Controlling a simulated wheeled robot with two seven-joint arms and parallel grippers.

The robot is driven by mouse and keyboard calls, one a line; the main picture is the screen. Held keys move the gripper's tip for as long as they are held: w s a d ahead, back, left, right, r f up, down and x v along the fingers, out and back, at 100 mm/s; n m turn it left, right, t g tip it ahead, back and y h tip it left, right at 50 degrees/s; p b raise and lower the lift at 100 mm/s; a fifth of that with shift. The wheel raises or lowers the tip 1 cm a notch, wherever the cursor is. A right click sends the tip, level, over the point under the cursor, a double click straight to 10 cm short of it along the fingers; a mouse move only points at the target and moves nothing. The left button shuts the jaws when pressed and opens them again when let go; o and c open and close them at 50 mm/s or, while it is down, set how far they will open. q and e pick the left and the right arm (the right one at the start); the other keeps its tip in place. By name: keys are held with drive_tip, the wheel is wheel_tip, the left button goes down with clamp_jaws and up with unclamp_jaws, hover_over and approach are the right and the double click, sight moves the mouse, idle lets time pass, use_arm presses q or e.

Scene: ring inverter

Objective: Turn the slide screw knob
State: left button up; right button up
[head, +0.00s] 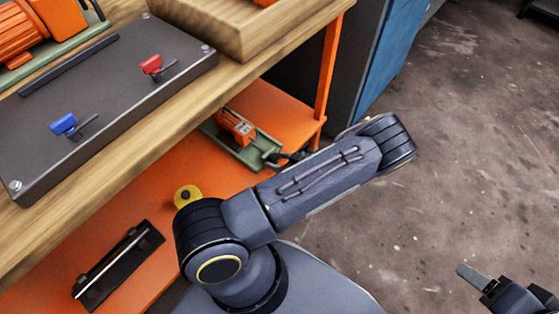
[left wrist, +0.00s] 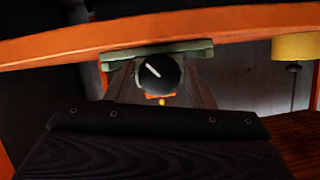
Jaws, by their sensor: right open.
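A black round knob (left wrist: 160,73) with a white line across its face is in the left wrist view, in front of a green plate (left wrist: 150,50). My left gripper shows there as two grey fingers (left wrist: 161,88), one on each side of the knob; whether they touch it I cannot tell. In the head view a small orange device (head: 237,126) on a green base (head: 255,148) is on the orange lower shelf, left of my left arm. Dark parts lie between its near end and the arm, and the knob is not clear there. My right gripper (head: 472,277) is open at the lower right, over the floor.
A dark panel (head: 110,125) with a red and a blue handle is on the wooden bench top. A yellow knob (head: 187,196) and a black fixture with a silver rod (head: 118,265) are on the lower shelf. An orange post (head: 329,70) stands at the shelf corner. The floor at right is clear.

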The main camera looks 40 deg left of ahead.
use_arm(q)
drive_tip(key=c, duration=0.6)
drive_tip(key=shift+c, duration=0.2)
drive_tip(key=shift+n+t+b, duration=0.55)
drive_tip(key=shift+n+t, duration=0.25)
drive_tip(key=shift+n, duration=0.3)
drive_tip(key=shift+s+n+t+b, duration=0.15)
drive_tip(key=shift+n+t+b, duration=0.7)
drive_tip(key=shift+n, duration=0.35)
drive_tip(key=o, duration=1)
